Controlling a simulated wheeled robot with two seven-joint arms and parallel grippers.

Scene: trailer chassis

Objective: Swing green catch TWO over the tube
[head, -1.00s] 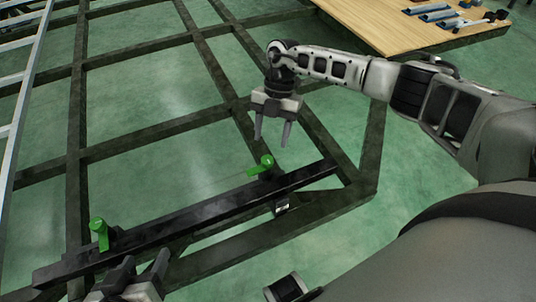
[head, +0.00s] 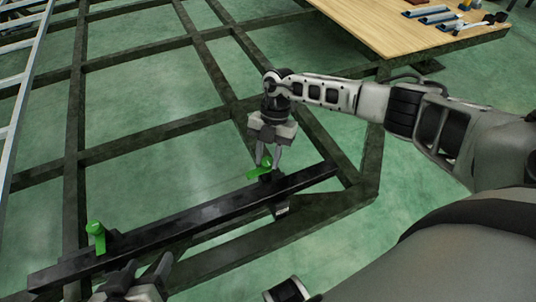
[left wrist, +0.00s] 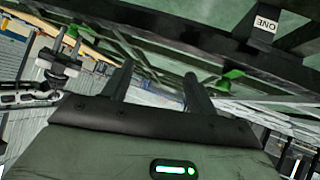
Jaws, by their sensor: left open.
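A black tube (head: 190,225) lies slantwise across the dark frame. One green catch (head: 260,172) is at its right part, with its arm pointing left. Another green catch (head: 97,234) is near its left end. My right gripper (head: 268,162) points down with its fingers around the right catch; whether they touch it is unclear. The left wrist view also shows this gripper (left wrist: 64,46) by a small green piece. My left gripper (head: 146,264) is open and empty near the left catch (left wrist: 232,78). A tag reading ONE (left wrist: 265,22) shows there; no TWO is readable.
A wooden board (head: 385,30) with several tools lies at the back right. A silver ladder-like rail (head: 22,85) runs along the left edge. A small pale tag (head: 282,209) sits below the tube near the right catch. Green floor shows between the beams.

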